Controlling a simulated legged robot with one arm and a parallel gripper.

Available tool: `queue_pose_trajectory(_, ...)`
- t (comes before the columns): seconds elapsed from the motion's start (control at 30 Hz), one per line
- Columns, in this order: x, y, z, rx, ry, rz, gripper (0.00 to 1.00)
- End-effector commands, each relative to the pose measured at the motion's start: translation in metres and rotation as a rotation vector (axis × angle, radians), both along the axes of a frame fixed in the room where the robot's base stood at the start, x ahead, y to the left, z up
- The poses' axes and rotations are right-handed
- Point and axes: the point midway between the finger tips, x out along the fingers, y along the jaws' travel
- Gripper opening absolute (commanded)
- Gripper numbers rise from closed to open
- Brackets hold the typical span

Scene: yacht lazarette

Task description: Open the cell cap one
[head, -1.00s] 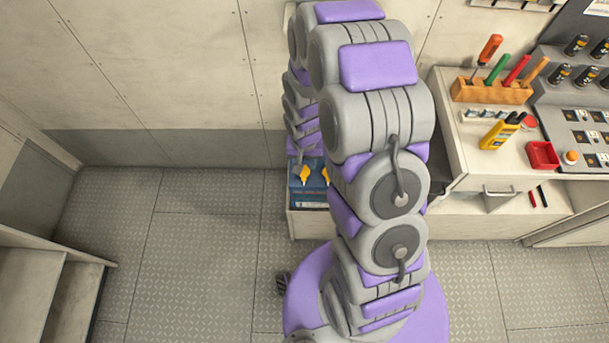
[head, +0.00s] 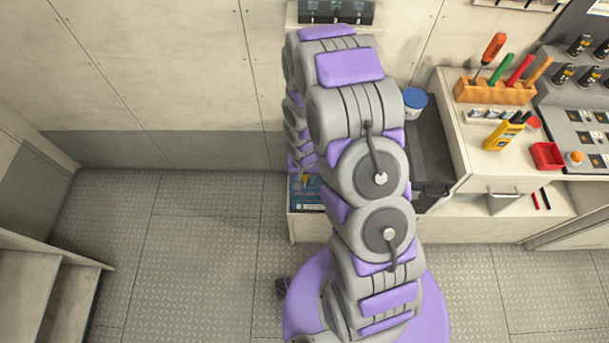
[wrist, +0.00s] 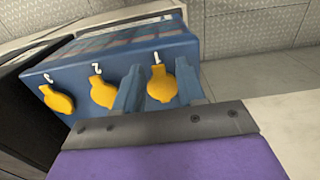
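A blue battery box (wrist: 185,52) fills the middle of the wrist view, with yellow caps on its near face. Cell cap one (wrist: 161,86), under the label 1, is the rightmost. It hangs like a teardrop, wide end down. Cap two (wrist: 103,92) is left of it, and a third cap (wrist: 58,99) is farther left; its label is hard to read. My gripper (wrist: 158,78) is open, with one finger on each side of cap one; small gaps seem to show. In the head view the box (head: 308,192) is mostly hidden behind my arm.
The box stands on a low cream shelf beside a counter. The counter holds a wooden tool block (head: 494,91), a yellow meter (head: 505,131) and a red tray (head: 547,156). A blue-lidded tub (head: 414,100) stands behind my arm. The floor at left is clear.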

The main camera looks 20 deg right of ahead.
Motion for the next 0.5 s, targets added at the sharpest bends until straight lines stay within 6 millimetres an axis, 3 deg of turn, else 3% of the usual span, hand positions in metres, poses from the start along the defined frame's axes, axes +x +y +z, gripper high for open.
queue_pose_trajectory(0.4,0.0012,-0.0001,0.0002,0.000,-0.002,0.000,0.00)
queue_pose_trajectory(0.5,0.0019,-0.0001,0.0002,0.000,-0.003,0.000,0.00)
